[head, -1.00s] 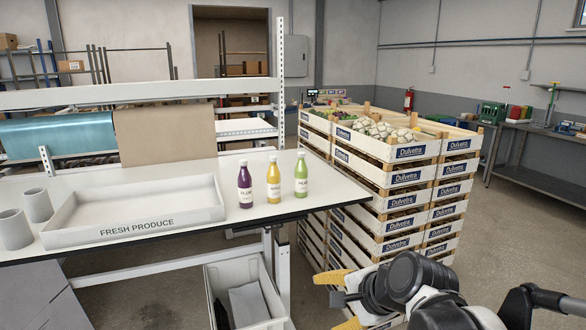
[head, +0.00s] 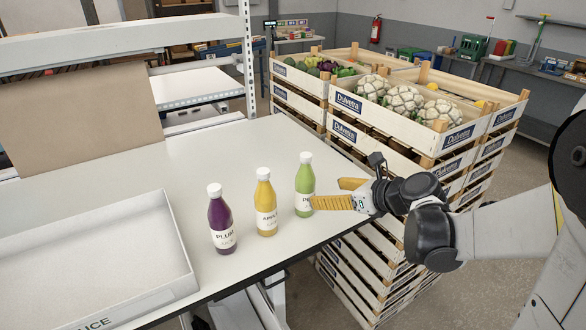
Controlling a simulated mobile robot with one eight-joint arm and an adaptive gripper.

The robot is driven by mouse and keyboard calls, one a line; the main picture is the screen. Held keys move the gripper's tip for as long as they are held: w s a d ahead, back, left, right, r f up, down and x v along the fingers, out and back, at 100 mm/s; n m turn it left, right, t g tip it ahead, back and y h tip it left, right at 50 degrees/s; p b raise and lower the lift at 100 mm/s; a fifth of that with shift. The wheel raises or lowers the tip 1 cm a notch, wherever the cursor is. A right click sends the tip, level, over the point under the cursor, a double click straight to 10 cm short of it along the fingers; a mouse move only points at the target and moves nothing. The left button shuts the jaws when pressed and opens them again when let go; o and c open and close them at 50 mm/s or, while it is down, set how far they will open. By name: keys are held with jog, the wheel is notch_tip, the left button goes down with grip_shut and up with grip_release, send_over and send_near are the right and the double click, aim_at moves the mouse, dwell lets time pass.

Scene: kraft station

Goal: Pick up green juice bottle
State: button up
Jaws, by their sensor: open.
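The green juice bottle (head: 304,180) stands upright near the right edge of the white table (head: 215,165), with a white cap and a label partly covered by a finger. My gripper (head: 326,193) comes in from the right at bottle height. Its yellow fingers are open and point left at the green bottle. One fingertip overlaps the bottle in the picture; I cannot tell whether it touches. A yellow apple bottle (head: 265,205) stands just left of the green one, and a purple plum bottle (head: 220,222) stands further left.
A white produce tray (head: 178,250) fills the table's front left. Stacked crates (head: 345,103), the top ones holding cauliflowers (head: 405,100) and other vegetables, stand close behind and right of the table. The table behind the bottles is clear.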

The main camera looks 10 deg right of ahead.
aim_at(312, 192)
jog(key=shift+w+a+f+b, duration=0.3)
jog(key=shift+w+f, duration=0.05)
jog(key=shift+w, duration=0.2)
jog(key=b+x, duration=0.2)
jog(key=x, duration=0.3)
jog(key=b+x, duration=0.1)
jog(key=x, duration=0.3)
jog(key=shift+w+b, duration=0.15)
jog(key=shift+b, duration=0.2)
jog(key=shift+r, duration=0.1)
jog(key=shift+c, duration=0.5)
jog(key=c, duration=1.4)
